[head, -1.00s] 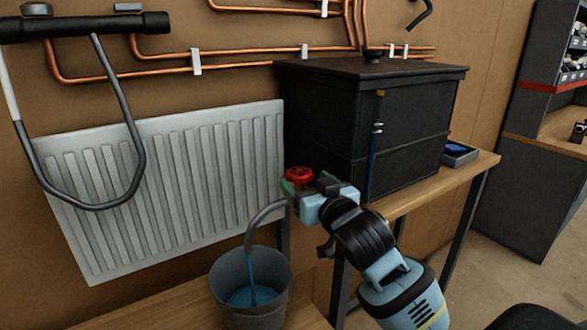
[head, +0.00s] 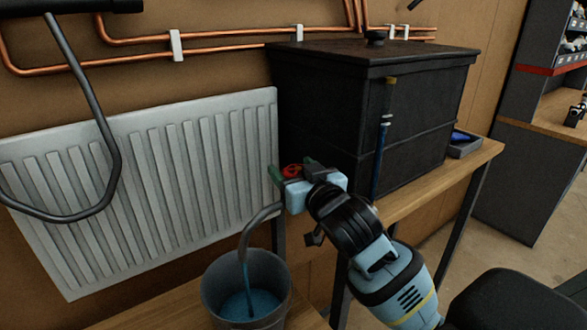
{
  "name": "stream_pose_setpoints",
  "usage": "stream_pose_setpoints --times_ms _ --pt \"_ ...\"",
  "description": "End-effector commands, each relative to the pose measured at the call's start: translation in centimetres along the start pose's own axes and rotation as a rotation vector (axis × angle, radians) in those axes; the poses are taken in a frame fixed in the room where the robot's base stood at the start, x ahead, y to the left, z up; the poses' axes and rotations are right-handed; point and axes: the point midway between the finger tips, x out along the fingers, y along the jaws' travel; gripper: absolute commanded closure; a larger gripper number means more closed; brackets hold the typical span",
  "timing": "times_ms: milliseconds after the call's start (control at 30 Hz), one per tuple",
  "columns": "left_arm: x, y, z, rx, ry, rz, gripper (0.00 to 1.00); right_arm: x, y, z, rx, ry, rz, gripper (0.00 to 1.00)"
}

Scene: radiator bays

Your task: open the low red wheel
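The low red wheel (head: 292,170) sits near the lower right corner of the radiator (head: 150,185), above a bent grey spout (head: 256,224). My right gripper (head: 293,172) is at the wheel, with one fingertip on its left side and one on its right. The fingers partly hide the wheel. I cannot tell whether they press on it or stand slightly apart. A blue stream runs from the spout into a grey bucket (head: 214,294), which holds blue liquid. My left gripper is not in view.
A black tank (head: 330,130) stands on a wooden bench (head: 430,192) close behind my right gripper. Copper pipes (head: 235,47) run along the wall. A dark bent tube (head: 108,140) hangs in front of the radiator. A small tray (head: 466,146) lies on the bench.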

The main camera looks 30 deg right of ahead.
Motion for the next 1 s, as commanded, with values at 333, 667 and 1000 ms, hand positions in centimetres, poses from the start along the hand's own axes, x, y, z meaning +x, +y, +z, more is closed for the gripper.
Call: stream_pose_setpoints --times_ms 333,667,1000 --pt "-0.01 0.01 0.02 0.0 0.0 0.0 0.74 0.03 0.02 -0.02 -0.001 0.0 -0.004 0.69" --pt "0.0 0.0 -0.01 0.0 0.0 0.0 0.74 0.04 -0.17 -0.07 -0.004 0.001 -0.119 0.69" --pt "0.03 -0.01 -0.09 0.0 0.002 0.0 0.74 0.01 -0.23 -0.16 -0.001 0.003 -0.139 0.69"
